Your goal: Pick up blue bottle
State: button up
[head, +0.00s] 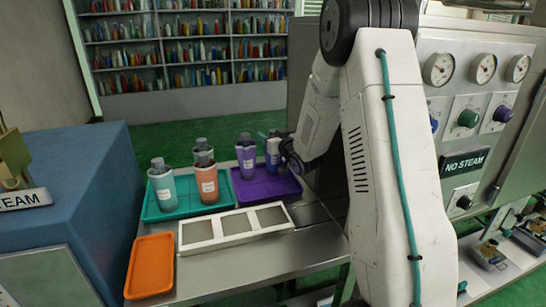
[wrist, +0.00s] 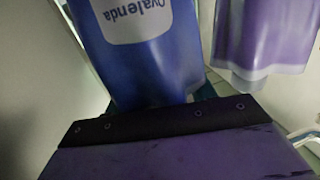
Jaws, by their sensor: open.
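The blue bottle (head: 272,150) stands on the purple tray (head: 262,190), at its back right. It is partly hidden by my gripper (head: 285,152), which is open and close by its right side. In the wrist view the blue bottle (wrist: 140,75) is large, with a white label that reads upside down as "Ovalenda". It lies just beyond the dark edge at the bottom of that view. Both fingertips are not clearly seen, so I cannot tell whether they touch the bottle.
A purple bottle (head: 246,158) stands left of the blue one and shows in the wrist view (wrist: 258,35). A white three-opening frame (head: 238,238) and orange tray (head: 151,265) lie in front.

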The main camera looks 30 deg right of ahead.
grip_shut()
jog(key=shift+r, duration=0.1)
